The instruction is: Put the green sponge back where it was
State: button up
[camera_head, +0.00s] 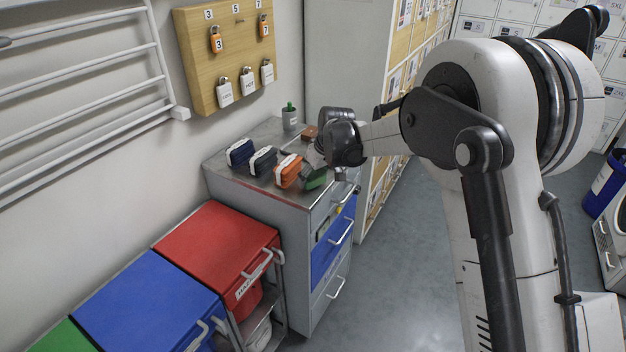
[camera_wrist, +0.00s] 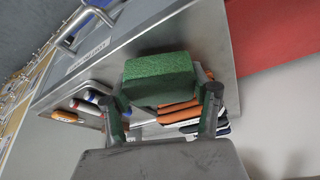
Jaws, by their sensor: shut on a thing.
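The green sponge (camera_head: 316,180) is at the front edge of the grey cabinet top (camera_head: 262,187) in the head view, partly covered by my gripper (camera_head: 314,168). In the wrist view the sponge (camera_wrist: 160,78) is a green block between the two fingers of my gripper (camera_wrist: 162,96), which is shut on it. An orange pack with a white band (camera_head: 288,171) lies just left of the sponge. Whether the sponge touches the cabinet top is unclear.
A dark grey pack (camera_head: 263,161) and a navy pack (camera_head: 240,152) lie further left on the cabinet. A pot (camera_head: 290,118) and a small brown block (camera_head: 310,132) are at the back. A tray with markers (camera_wrist: 90,104) shows in the wrist view. Red (camera_head: 215,240) and blue (camera_head: 150,300) bins stand in front.

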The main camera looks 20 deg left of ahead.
jog(key=shift+f, duration=0.7)
jog(key=shift+f, duration=0.1)
jog(key=o, duration=1.3)
jog(key=shift+o, duration=0.2)
jog(key=v, duration=1.2)
